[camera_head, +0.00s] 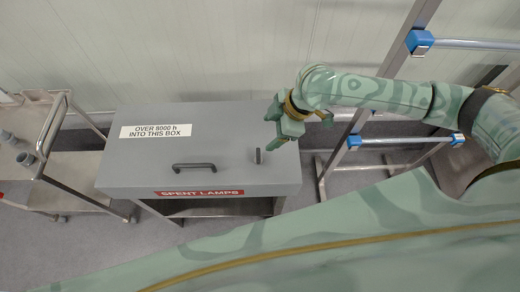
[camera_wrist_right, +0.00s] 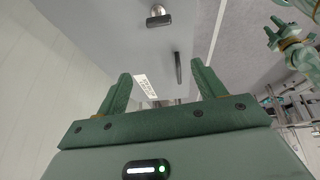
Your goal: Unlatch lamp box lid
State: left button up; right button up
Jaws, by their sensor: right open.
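The lamp box is a grey cabinet with a flat grey lid (camera_head: 220,135), which lies closed. A small dark latch (camera_head: 258,156) sits on the lid's right part; in the right wrist view the latch (camera_wrist_right: 158,16) is near the top edge. A dark bar handle (camera_head: 194,166) is at the lid's front. My right gripper (camera_head: 271,130) is above the lid's right side, just behind the latch and apart from it. In the wrist view its fingers (camera_wrist_right: 161,70) are spread and empty. My left gripper (camera_wrist_right: 276,30) shows small at the upper right there.
A metal trolley (camera_head: 45,165) stands left of the box with grey cylinders on it. A metal frame with blue joints (camera_head: 419,41) stands to the right. The wall is close behind. The lid carries a white label (camera_head: 155,131) and a red label (camera_head: 199,193).

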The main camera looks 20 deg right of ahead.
jog(key=d+r, duration=0.1)
jog(key=d, duration=0.2)
jog(key=g+b, duration=0.1)
jog(key=b, duration=0.3)
send_near(259, 155)
jog(key=shift+h, duration=0.3)
jog(key=x, duration=0.8)
jog(key=shift+w+a+f, duration=0.1)
jog(key=shift+a+f, duration=0.15)
jog(key=shift+a, duration=0.15)
jog(key=c, duration=1)
